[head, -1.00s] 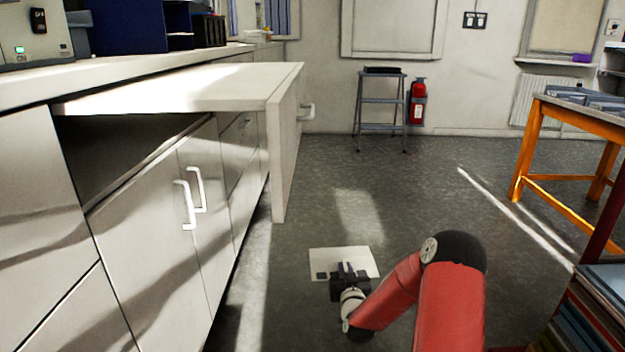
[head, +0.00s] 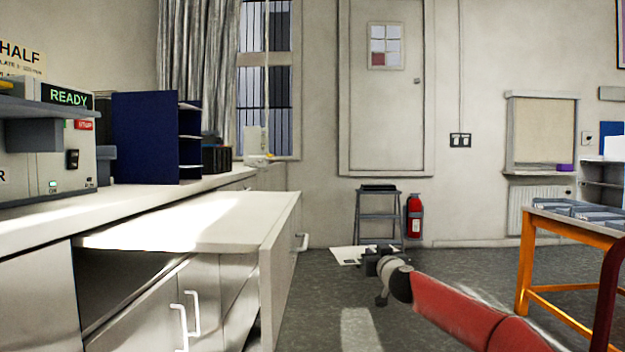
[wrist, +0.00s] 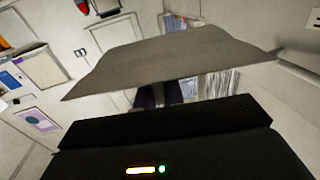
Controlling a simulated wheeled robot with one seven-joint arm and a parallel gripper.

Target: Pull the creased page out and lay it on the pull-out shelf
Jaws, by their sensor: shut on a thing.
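The page (head: 346,254) is a pale sheet with dark marks, held out in front of my gripper (head: 370,256) in the head view. In the wrist view the page (wrist: 175,62) shows as a grey sheet stretching across beyond the dark gripper body. My gripper is shut on the page. Its fingertips are mostly hidden by the gripper body and the sheet. The pull-out shelf (head: 185,228) extends from the white counter at the left, its top bare and sunlit. The gripper and page are to the right of the shelf, apart from it in the picture.
The white counter (head: 40,222) runs along the left, with a blue divider (head: 140,138) on it. Cabinet handles (head: 180,325) stick out below the shelf. A step stool (head: 378,215) and fire extinguisher (head: 413,215) stand at the back. An orange-legged table (head: 525,265) is at right.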

